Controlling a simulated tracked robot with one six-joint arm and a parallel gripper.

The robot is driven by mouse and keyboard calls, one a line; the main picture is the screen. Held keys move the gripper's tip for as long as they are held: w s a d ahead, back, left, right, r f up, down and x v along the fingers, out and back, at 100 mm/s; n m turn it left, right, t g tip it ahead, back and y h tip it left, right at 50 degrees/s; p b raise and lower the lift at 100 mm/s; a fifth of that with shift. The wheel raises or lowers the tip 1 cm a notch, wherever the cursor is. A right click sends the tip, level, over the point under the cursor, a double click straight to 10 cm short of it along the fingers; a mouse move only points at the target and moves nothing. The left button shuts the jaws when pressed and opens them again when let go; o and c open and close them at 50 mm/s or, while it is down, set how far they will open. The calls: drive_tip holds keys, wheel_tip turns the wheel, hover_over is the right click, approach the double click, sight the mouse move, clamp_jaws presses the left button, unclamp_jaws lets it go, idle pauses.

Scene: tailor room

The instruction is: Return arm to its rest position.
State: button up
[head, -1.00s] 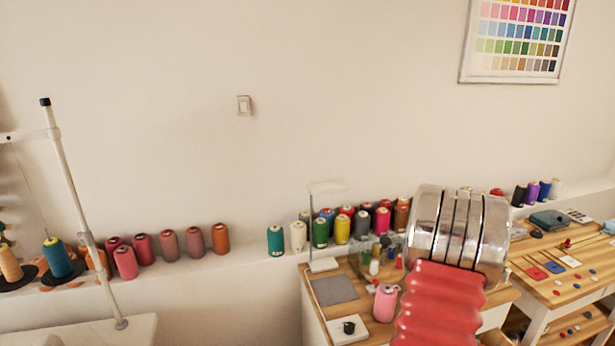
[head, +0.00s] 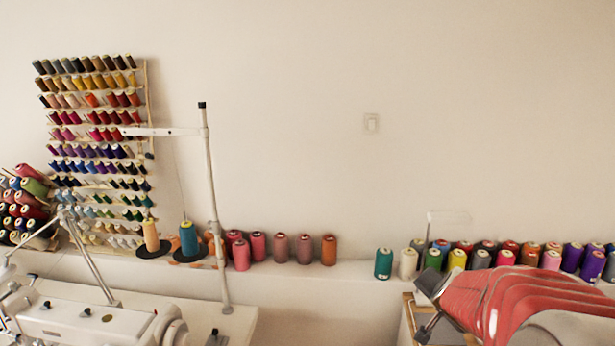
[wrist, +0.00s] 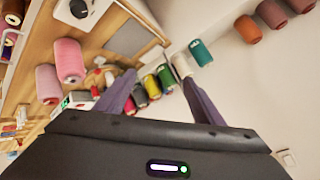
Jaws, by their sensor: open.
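My gripper (wrist: 158,78) shows in the wrist view with its two dark fingers spread apart and nothing between them. Beyond the fingertips, thread spools on the shelf show, among them a white spool (wrist: 181,66) and a teal spool (wrist: 200,53). In the head view my red ribbed arm fills the lower right corner, in front of the wooden table and the spool row. The fingertips cannot be made out clearly in the head view.
A white sewing machine (head: 85,318) and a thread stand pole (head: 213,200) stand at the left. A wall rack holds many spools. Spools line the ledge (head: 350,277). In the wrist view, pink spools (wrist: 68,60) stand on the table.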

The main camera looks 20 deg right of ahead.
drive_tip(key=s+a+r+n+y, duration=0.15)
drive_tip(key=a+n, duration=0.25)
drive_tip(key=a, duration=0.7)
drive_tip(key=s+a+r+n+y, duration=0.1)
drive_tip(key=a+r+n+y, duration=0.25)
drive_tip(key=a, duration=0.75)
drive_tip(key=s+a+n+g, duration=0.2)
drive_tip(key=s+a+n, duration=0.5)
drive_tip(key=s+a, duration=0.3)
drive_tip(key=shift+s+f+y, duration=0.2)
drive_tip(key=shift+s+y, duration=0.1)
drive_tip(key=shift+s, duration=0.85)
drive_tip(key=shift+d+n, duration=0.1)
drive_tip(key=shift+n, duration=0.15)
drive_tip(key=shift+c, duration=0.2)
